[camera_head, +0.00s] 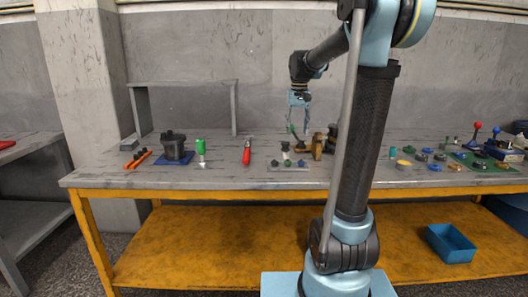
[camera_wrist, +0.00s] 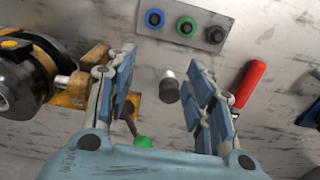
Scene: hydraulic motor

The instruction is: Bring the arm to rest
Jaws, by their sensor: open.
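My arm rises from my light-blue base in the head view and reaches back over the workbench. My gripper (camera_head: 300,118) hangs above the bench, near the brown bracket and the dark motor part. In the wrist view my gripper (camera_wrist: 165,100) is open, its two blue-padded fingers apart. No object is clamped between them. A small dark-and-grey cylinder (camera_wrist: 169,87) and a green-tipped piece (camera_wrist: 142,142) show between or below the fingers, and I cannot tell how far below they are.
The bench (camera_head: 120,183) carries a black motor part on a blue mat (camera_head: 175,158), a green-handled tool (camera_head: 200,147), a red-handled tool (camera_head: 246,153) and a brown bracket (camera_head: 317,147). Several small parts lie at right. A blue bin (camera_head: 450,243) sits on the yellow lower shelf. Space above the bench's left is open.

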